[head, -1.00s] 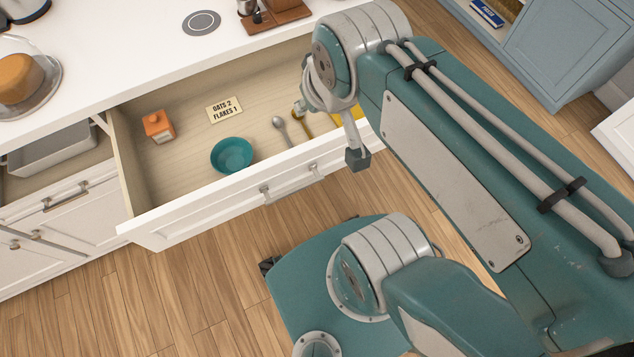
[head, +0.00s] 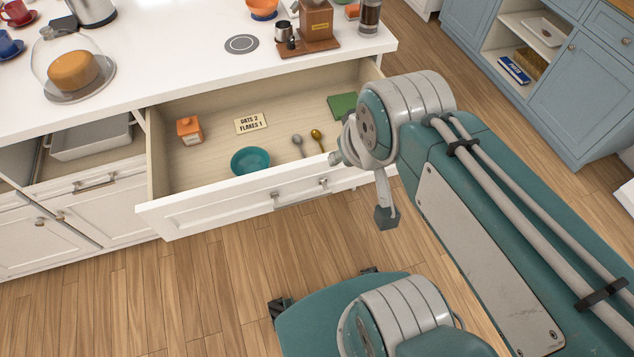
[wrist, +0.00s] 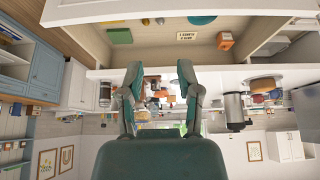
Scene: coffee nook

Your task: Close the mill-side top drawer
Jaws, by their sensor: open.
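The open top drawer (head: 200,211) is white, with two bar handles on its front. It stands pulled well out under the counter, on the side of the wooden mill (head: 316,22). Inside lie an orange carton (head: 189,131), a label card (head: 251,123), a teal bowl (head: 250,160), two spoons (head: 298,145) and a green block (head: 342,106). My gripper (head: 385,215) is at the drawer's right end, mostly hidden by my arm. The wrist view shows its two fingers (wrist: 160,75) apart and empty, with the drawer upside down beyond them. I cannot tell whether they touch it.
The counter (head: 190,60) holds a domed cake stand (head: 75,72), a kettle and a round grey disc (head: 241,44). Left of the drawer is an open compartment with a grey tray (head: 90,138). A blue cabinet (head: 565,95) stands at right.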

